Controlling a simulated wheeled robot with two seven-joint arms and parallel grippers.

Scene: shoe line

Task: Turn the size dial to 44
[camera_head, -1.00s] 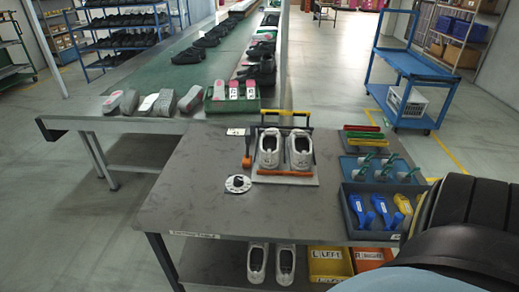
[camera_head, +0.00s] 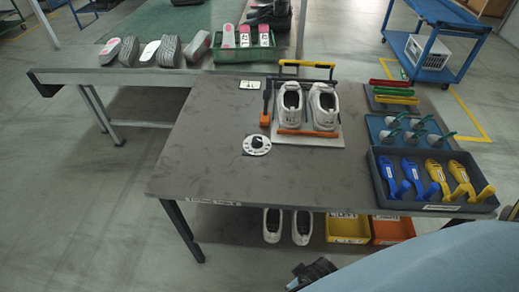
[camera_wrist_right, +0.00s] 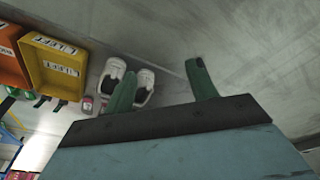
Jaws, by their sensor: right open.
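The size dial (camera_head: 257,145) is a white round plate with a black knob, lying flat on the grey table left of the shoe stand. Its marks are too small to read, so I cannot tell its setting. My right gripper (camera_wrist_right: 162,88) is open and empty in the right wrist view, its two green fingers spread apart. That view shows the lower-shelf shoes and bins, not the dial. In the head view a blue part of my body fills the bottom right, well apart from the dial. My left gripper is out of view.
Two white shoes (camera_head: 306,108) stand on a stand (camera_head: 310,141) with a yellow handle and an orange bar. Trays with tools (camera_head: 430,203) line the table's right side. The table's left half (camera_head: 200,140) is clear. A yellow bin (camera_head: 348,227) sits below.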

